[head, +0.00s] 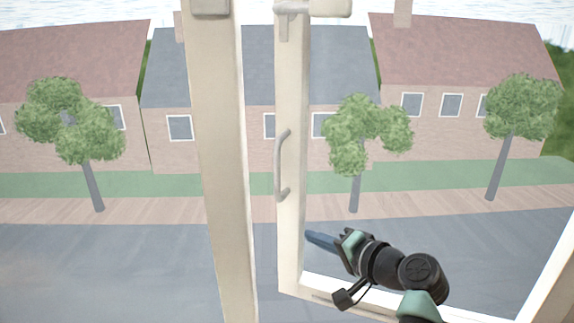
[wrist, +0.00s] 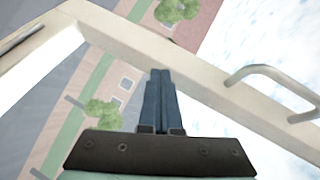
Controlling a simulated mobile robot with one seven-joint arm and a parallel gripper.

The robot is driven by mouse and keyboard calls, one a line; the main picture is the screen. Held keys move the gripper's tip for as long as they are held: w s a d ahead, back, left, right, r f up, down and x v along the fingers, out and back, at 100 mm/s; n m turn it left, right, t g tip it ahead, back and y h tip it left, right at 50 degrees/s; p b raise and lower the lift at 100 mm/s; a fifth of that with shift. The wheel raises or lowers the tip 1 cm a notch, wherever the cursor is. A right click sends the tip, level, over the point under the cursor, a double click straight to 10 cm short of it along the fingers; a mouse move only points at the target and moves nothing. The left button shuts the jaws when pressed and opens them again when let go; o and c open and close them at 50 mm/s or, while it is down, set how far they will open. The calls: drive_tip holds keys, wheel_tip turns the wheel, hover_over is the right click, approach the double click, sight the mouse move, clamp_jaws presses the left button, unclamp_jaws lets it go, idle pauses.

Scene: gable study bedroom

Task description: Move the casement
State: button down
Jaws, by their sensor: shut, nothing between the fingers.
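The casement (head: 290,225) is a cream window sash, seen at the right of the head view. A gap with the street showing through lies between it and the thick cream post, so it stands ajar. A grey bow handle (head: 280,165) is on its left stile. In the wrist view the casement frame (wrist: 120,38) crosses the picture, with the handle (wrist: 272,78) at the right. My gripper (head: 308,236) is shut and empty, its blue fingers by the lower part of the left stile, below the handle. In the wrist view the fingertips (wrist: 160,73) point at the frame; I cannot tell whether they touch.
The cream post (head: 222,170) stands left of the casement. Grey metal fittings (head: 310,7) show at the top of the casement. Outside are brick houses, trees and a road. The opening left of the post shows no obstacle nearby.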

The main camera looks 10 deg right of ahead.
drive_tip(key=r+y, duration=0.1)
drive_tip(key=r, duration=0.1)
drive_tip(key=d+r+y, duration=0.1)
drive_tip(key=r, duration=0.2)
drive_tip(key=r+y, duration=0.1)
drive_tip(key=r, duration=0.1)
drive_tip(key=shift+s+d+r+g+y, duration=0.2)
drive_tip(key=shift+s+g+y, duration=0.1)
drive_tip(key=shift+y, duration=0.1)
drive_tip(key=n+g+y+b, duration=0.1)
drive_tip(key=n+g+y, duration=0.1)
drive_tip(key=y, duration=0.2)
approach(287, 160)
drive_tip(key=s+r, duration=0.1)
drive_tip(key=s, duration=0.3)
drive_tip(key=x, duration=0.3)
drive_tip(key=p+x, duration=0.1)
drive_tip(key=x, duration=0.3)
drive_tip(key=p+x, duration=0.1)
drive_tip(key=x, duration=0.2)
drive_tip(key=shift+a+r, duration=0.35)
drive_tip(key=shift+r, duration=0.05)
